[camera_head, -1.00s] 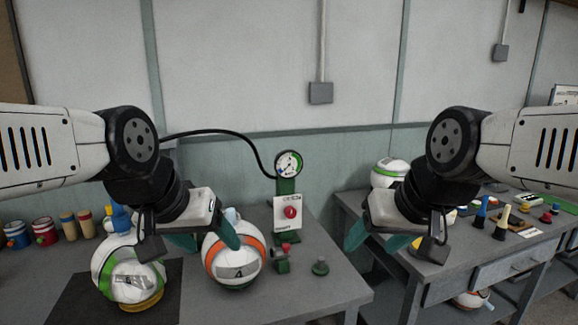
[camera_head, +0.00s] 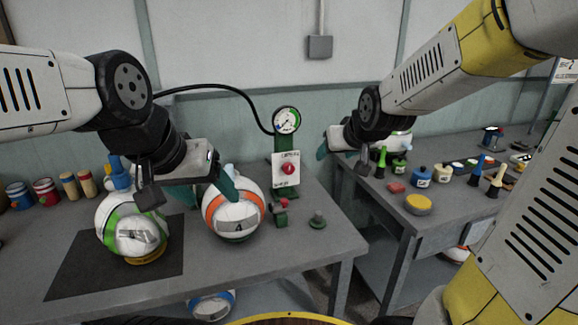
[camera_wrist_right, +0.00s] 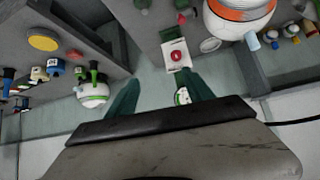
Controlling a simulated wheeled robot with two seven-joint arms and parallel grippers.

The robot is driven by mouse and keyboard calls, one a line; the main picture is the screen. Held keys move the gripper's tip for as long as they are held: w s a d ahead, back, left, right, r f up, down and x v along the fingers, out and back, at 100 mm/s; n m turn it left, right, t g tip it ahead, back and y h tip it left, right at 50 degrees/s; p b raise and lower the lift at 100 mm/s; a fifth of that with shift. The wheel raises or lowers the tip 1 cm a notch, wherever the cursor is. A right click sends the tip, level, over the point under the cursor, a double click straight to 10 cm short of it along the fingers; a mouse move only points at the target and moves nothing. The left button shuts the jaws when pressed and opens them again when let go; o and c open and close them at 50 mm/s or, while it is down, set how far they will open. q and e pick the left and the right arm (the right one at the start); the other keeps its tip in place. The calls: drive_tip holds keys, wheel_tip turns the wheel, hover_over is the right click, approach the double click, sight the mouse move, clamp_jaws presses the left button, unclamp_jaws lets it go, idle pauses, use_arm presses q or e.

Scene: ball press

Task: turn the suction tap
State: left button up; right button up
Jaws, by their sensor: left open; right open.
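The red round knob (camera_head: 289,168) sits on a white panel (camera_head: 281,157) on a green stand, under a dial gauge (camera_head: 286,120). A small green fitting with a red top (camera_head: 281,205) stands in front of it. I cannot read which one is the suction tap. My right gripper (camera_head: 322,148) is open and empty, to the right of the gauge stand. In the right wrist view its fingers (camera_wrist_right: 162,93) are apart, with the knob (camera_wrist_right: 177,56) beyond them. My left gripper (camera_head: 208,190) is open, by the orange-striped ball (camera_head: 234,212), which it partly hides; contact is unclear.
A green-striped ball (camera_head: 132,222) rests on a yellow ring on a dark mat (camera_head: 72,270). The right table (camera_head: 400,212) holds several stamps and pots. A black hose (camera_head: 215,88) runs to the gauge.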

sight(289, 171)
drive_tip(key=w+a+f+m+t+y, duration=0.15)
drive_tip(key=w+a+f+t, duration=0.3)
drive_tip(key=w+f, duration=0.55)
drive_tip(key=w+a+f+t+y, duration=0.25)
drive_tip(key=w+a+f, duration=0.25)
drive_tip(key=w+f, duration=0.5)
drive_tip(key=shift+t+h, duration=0.3)
drive_tip(key=shift+t, duration=0.1)
drive_tip(key=x, duration=0.7)
drive_tip(key=shift+f, duration=0.1)
clamp_jaws()
